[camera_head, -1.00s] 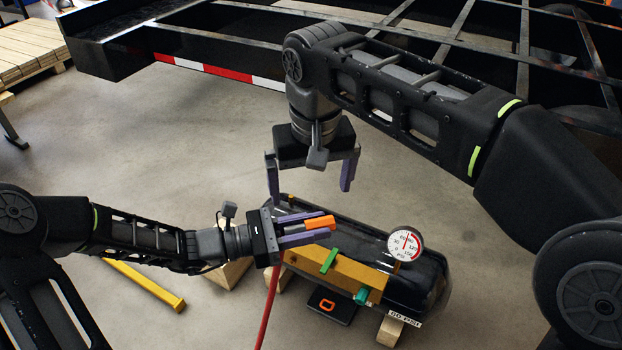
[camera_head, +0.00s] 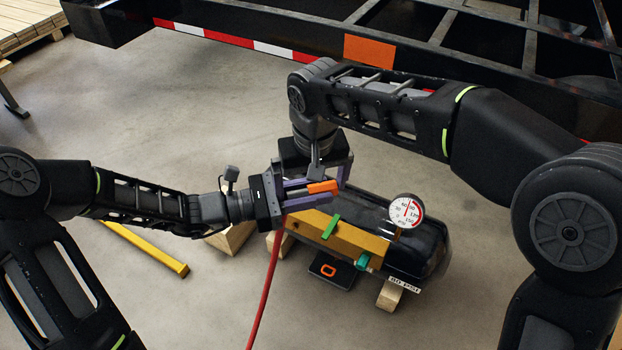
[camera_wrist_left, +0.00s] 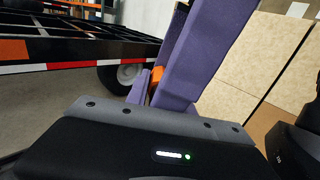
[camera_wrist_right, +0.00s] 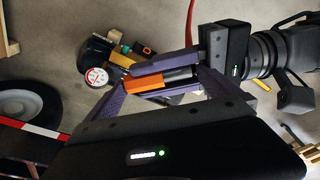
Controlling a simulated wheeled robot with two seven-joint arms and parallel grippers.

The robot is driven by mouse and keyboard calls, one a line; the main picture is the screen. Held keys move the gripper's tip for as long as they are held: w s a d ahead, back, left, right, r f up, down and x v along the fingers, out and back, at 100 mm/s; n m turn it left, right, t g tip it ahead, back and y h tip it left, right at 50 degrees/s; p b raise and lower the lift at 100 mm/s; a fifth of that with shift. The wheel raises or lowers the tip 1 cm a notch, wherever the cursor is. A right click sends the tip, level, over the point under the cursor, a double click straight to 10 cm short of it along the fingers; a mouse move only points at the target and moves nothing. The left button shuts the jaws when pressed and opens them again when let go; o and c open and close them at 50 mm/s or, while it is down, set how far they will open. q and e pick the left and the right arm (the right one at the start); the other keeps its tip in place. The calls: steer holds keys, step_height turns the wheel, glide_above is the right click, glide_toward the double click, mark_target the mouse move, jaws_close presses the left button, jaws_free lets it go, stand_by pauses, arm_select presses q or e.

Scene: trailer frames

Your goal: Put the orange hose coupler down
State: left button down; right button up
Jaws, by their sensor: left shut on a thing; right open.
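The orange hose coupler (camera_head: 323,187) is between the purple fingers of my left gripper (camera_head: 334,190), which is shut on it above the black tank (camera_head: 365,212). Its orange end points right, and it also shows in the right wrist view (camera_wrist_right: 143,86). In the left wrist view only a bit of orange (camera_wrist_left: 157,75) shows between the fingers. My right gripper (camera_wrist_right: 160,77) is open, its fingers spread on either side of the coupler. Whether they touch it I cannot tell. A red hose (camera_head: 266,285) hangs below my left gripper.
The tank rests on wooden blocks (camera_head: 390,296), with a pressure gauge (camera_head: 405,211) on top and a yellow bar (camera_head: 350,240) along its front. A black pad (camera_head: 340,282) with an orange ring mark lies on the floor. The trailer frame (camera_head: 265,20) stands behind. A yellow beam (camera_head: 150,250) lies at left.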

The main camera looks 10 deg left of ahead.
steer(key=shift+c, duration=0.2)
steer(key=shift+a, duration=0.1)
steer(key=c, duration=1.1)
arm_select(q)
steer(key=c, duration=1)
jaws_free()
steer(key=shift+a, duration=0.15)
steer(key=v, duration=1.1)
steer(key=shift+s+a, duration=0.2)
steer(key=shift+a, duration=0.1)
